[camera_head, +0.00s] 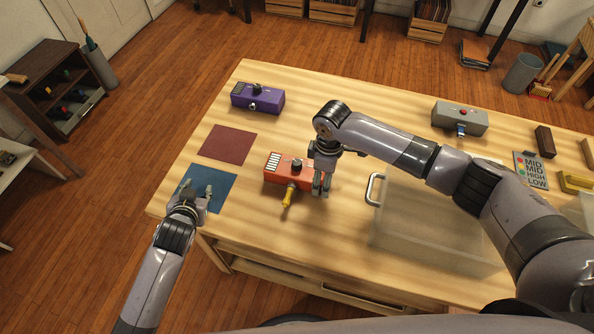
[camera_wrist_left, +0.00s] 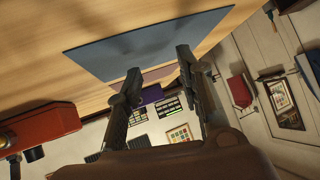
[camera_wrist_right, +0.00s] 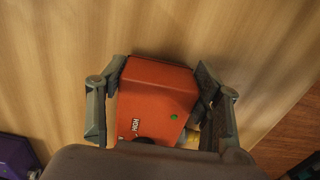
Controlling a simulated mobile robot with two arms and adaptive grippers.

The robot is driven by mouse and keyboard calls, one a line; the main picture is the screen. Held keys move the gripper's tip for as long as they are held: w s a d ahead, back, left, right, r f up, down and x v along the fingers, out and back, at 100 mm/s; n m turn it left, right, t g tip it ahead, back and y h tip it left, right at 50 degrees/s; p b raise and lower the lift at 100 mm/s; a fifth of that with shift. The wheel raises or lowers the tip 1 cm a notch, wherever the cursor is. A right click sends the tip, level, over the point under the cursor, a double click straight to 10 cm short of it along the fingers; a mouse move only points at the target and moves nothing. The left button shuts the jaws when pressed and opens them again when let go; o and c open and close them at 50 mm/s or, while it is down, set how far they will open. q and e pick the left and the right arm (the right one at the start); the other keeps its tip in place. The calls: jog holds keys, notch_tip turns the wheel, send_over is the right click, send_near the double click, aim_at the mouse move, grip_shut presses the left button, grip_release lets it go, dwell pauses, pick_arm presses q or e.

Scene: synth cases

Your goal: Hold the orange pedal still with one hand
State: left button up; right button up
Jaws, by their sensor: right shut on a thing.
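The orange pedal (camera_head: 276,172) lies on the wooden table in front of the maroon square, with a black knob on top and a yellow plug (camera_head: 288,196) at its front side. My right gripper (camera_head: 321,188) is shut on the orange pedal at its right end; in the right wrist view the fingers are on both sides of the pedal (camera_wrist_right: 155,95). My left gripper (camera_head: 198,188) is open and empty over the blue square (camera_head: 213,190), left of the pedal. In the left wrist view the orange pedal (camera_wrist_left: 45,125) shows at the left edge, apart from the fingers.
A purple pedal (camera_head: 257,98) stands behind the maroon square (camera_head: 228,145). A clear tray with a metal handle (camera_head: 373,190) is right of the orange pedal, under my right arm. A grey pedal (camera_head: 460,118), a label card (camera_head: 531,170) and small blocks lie at the right.

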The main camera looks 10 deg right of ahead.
pick_arm(q)
jog(key=s+d, duration=0.2)
jog(key=d, duration=0.2)
jog(key=s+d+r+m+h, duration=0.1)
jog(key=s+d, duration=0.1)
jog(key=d, duration=0.2)
jog(key=s+d+h, duration=0.1)
jog(key=s+d, duration=0.1)
jog(key=d, duration=0.2)
jog(key=shift+r+g, duration=0.4)
jog(key=m+h, duration=0.1)
jog(key=h, duration=0.1)
send_near(286, 201)
jog(key=shift+w+f, duration=0.1)
jog(key=shift+w, duration=0.55)
jog(key=shift+w+d+g, duration=0.1)
jog(key=shift+d+g, duration=0.1)
jog(key=shift+g, duration=0.1)
jog(key=shift+x, duration=4.35)
jog(key=shift+c, duration=0.5)
grip_shut()
jog(key=shift+a, duration=0.1)
